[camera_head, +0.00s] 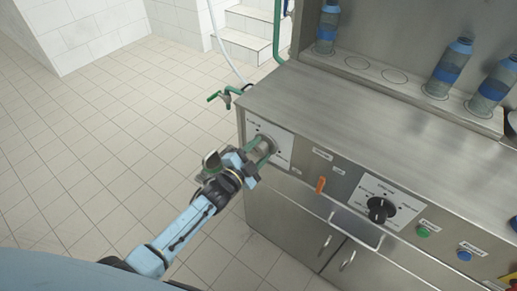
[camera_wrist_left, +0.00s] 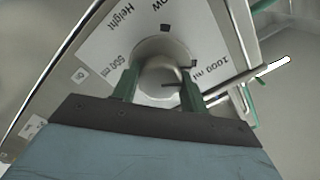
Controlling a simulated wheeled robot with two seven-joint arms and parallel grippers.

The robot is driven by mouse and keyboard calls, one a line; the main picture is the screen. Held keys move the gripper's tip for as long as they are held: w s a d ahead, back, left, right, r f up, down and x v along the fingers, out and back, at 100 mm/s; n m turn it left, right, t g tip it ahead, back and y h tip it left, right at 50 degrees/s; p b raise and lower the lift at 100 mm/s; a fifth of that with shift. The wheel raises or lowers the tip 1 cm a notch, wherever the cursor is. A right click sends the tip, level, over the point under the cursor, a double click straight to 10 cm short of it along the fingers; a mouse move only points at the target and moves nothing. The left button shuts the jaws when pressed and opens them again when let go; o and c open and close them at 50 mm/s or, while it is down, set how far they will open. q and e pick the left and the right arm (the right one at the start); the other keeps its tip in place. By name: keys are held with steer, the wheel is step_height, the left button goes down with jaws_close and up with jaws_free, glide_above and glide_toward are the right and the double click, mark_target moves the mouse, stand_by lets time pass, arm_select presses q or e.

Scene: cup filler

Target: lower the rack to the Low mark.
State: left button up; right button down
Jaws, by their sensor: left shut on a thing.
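A round metal height knob (camera_head: 265,145) sits on a white plate at the left end of the machine's front panel. My left gripper (camera_head: 262,152) is shut on this knob, one green finger on each side. In the left wrist view the knob (camera_wrist_left: 160,75) lies between the fingertips, and the plate (camera_wrist_left: 105,42) reads Height, 500 ml, 1000 ml and a partly cut-off Low. Small dark marks show around the knob; I cannot tell which mark it points to. A ledge with round places (camera_head: 352,62) holds several bottles. My right gripper is not in view.
To the right on the panel are an orange lever (camera_head: 320,185), a black dial (camera_head: 381,209), a green button (camera_head: 423,232) and a blue button (camera_head: 464,255). A green tap (camera_head: 226,96) stands out at the machine's left corner. The tiled floor (camera_head: 100,130) is clear.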

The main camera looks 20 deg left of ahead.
arm_select(q)
steer(key=n, duration=0.4)
steer(key=shift+n+p, duration=0.4)
steer(key=n, duration=0.4)
steer(key=shift+n, duration=0.3)
steer(key=n, duration=0.4)
steer(key=shift+n, duration=2.2)
steer(key=o, duration=0.9)
steer(key=shift+o, duration=0.2)
steer(key=shift+s+a, duration=0.1)
